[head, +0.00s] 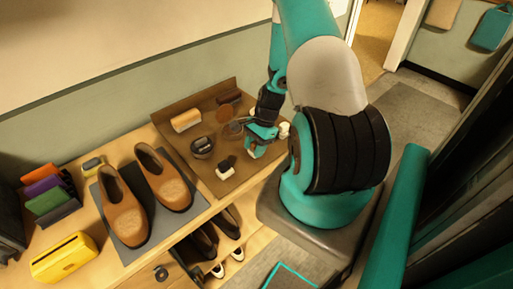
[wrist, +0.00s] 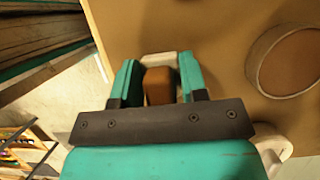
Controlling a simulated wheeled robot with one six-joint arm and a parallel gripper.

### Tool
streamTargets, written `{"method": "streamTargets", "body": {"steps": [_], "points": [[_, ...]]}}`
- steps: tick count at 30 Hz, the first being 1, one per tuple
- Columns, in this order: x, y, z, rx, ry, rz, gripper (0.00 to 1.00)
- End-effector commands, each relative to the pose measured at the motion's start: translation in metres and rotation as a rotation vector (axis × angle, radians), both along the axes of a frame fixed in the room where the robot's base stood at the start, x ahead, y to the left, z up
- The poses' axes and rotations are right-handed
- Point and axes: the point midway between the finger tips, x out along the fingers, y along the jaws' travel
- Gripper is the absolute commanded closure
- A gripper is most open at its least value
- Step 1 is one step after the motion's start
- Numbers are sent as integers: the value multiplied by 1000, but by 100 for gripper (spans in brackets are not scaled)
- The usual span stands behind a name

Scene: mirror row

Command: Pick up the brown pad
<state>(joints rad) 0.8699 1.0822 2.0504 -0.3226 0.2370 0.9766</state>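In the wrist view, a small brown block (wrist: 158,86), which looks like the brown pad, lies between the two teal fingers of my gripper (wrist: 158,76). A pale piece (wrist: 159,60) shows just beyond it. The fingers are apart, one on each side, with narrow gaps beside the block; I see no clear contact. In the head view my gripper (head: 258,139) is low over the right part of the brown tray (head: 245,171). I cannot make out the block there; the gripper seems to hide it.
A round tin with a brown inside (wrist: 290,62) is to the right in the wrist view. The tray also holds a tan-and-cream brush (head: 186,120), a dark tin (head: 202,147) and a white-and-black item (head: 226,168). Brown shoes (head: 163,178) stand on a grey mat to the left.

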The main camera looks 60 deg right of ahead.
Motion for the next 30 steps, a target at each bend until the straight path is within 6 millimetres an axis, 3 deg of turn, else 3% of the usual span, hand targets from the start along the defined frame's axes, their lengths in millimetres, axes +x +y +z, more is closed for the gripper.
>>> {"method": "streamTargets", "body": {"steps": [11, 17, 30], "points": [[0, 0, 3, 0, -1, 0, 83], [0, -1, 25, -3, -3, 0, 83], [0, -1, 147, -6, -5, 0, 83]]}}
